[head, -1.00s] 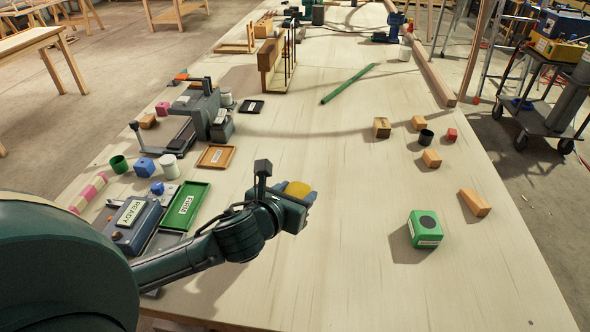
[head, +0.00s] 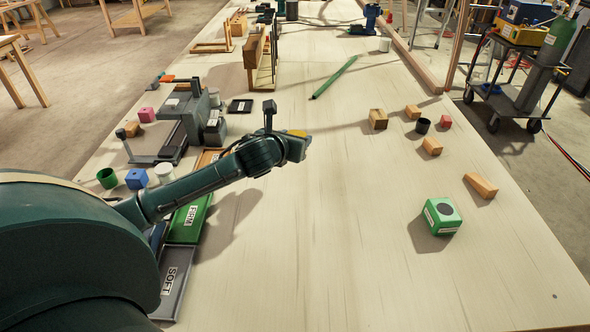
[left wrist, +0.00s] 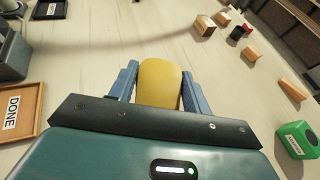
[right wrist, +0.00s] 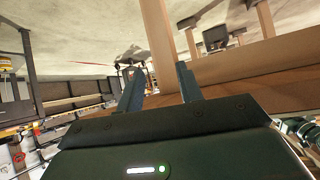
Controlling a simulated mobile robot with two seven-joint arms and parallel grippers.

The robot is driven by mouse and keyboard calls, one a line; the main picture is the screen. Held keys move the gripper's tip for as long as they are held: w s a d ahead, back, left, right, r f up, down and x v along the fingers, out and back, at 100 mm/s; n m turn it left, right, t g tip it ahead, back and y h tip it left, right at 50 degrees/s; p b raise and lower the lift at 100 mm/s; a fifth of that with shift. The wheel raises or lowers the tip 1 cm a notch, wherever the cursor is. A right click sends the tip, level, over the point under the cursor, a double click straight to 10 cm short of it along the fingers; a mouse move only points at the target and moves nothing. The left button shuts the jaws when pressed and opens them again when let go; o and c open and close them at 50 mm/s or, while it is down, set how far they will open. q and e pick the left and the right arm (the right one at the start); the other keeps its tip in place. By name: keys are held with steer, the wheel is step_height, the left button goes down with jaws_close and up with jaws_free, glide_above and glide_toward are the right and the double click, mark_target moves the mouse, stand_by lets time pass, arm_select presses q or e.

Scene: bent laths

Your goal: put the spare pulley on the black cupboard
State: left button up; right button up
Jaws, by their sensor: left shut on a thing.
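My left gripper (head: 306,146) is shut on a yellow round-ended piece, raised over the middle of the workbench. The piece (left wrist: 160,82) sits between the two blue fingers in the left wrist view. Only a sliver of it (head: 297,133) shows in the head view. I cannot tell for sure that it is the spare pulley. My right gripper (right wrist: 160,88) is open and empty in the right wrist view, pointed past wooden legs. A dark upright shape (head: 578,72) stands at the head view's right edge. I cannot tell whether it is the black cupboard.
A green box (head: 441,216) and several wooden blocks (head: 480,186) stand on the bench's right side. Trays, including one marked SOFT (head: 172,283), and a grey machine (head: 190,106) line the left. A loaded trolley (head: 513,95) stands beyond the bench. The middle front is clear.

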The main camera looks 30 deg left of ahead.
mark_target(294, 177)
arm_select(q)
step_height(294, 177, down, 9)
steer(key=shift+b, duration=0.35)
steer(key=shift+f, duration=0.15)
steer(key=o, duration=1.1)
